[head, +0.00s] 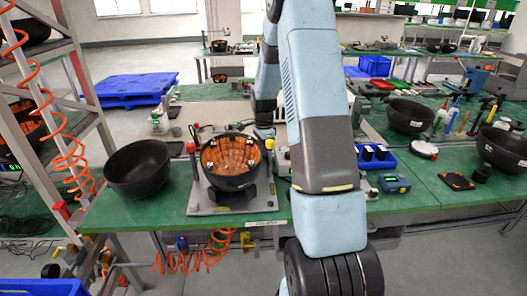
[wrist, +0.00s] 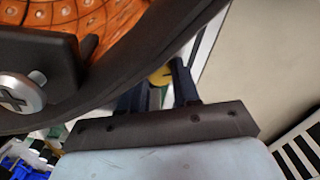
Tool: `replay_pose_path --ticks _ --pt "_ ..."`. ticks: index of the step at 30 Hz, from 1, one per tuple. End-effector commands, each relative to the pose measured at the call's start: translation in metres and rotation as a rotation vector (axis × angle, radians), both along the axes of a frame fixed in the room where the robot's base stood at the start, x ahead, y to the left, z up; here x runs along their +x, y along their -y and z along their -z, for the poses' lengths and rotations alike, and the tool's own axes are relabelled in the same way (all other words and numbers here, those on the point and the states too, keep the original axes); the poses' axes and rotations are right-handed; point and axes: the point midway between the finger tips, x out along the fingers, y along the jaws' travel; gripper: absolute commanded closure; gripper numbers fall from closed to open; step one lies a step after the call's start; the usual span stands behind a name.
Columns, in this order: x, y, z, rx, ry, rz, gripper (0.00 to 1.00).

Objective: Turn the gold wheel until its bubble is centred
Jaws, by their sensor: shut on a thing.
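In the wrist view my gripper (wrist: 158,82) has its two dark fingers on either side of a small gold wheel (wrist: 160,75), shut on it. Only a little of the wheel shows, just under the black rim of a bowl. The bubble is not visible in either view. In the head view a black bowl with an orange tiled inside (head: 232,172) sits in a fixture on a grey plate (head: 205,200) on the green bench. My gripper and the gold wheel cannot be made out in the head view.
The bowl's rim (wrist: 165,45) passes close above my fingers. An empty black bowl (head: 138,168) stands left of the fixture. A blue bin (head: 375,157) and a blue-yellow device (head: 394,183) lie to the right. A metal rack with coiled orange hose (head: 70,160) stands at the left.

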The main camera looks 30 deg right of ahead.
Motion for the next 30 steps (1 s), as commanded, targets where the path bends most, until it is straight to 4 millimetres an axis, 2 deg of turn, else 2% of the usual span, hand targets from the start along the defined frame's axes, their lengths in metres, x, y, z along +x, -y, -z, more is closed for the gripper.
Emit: replay_pose_path --ticks 30 --pt "0.0024 0.0001 -0.0017 -0.003 0.006 -0.923 0.99"
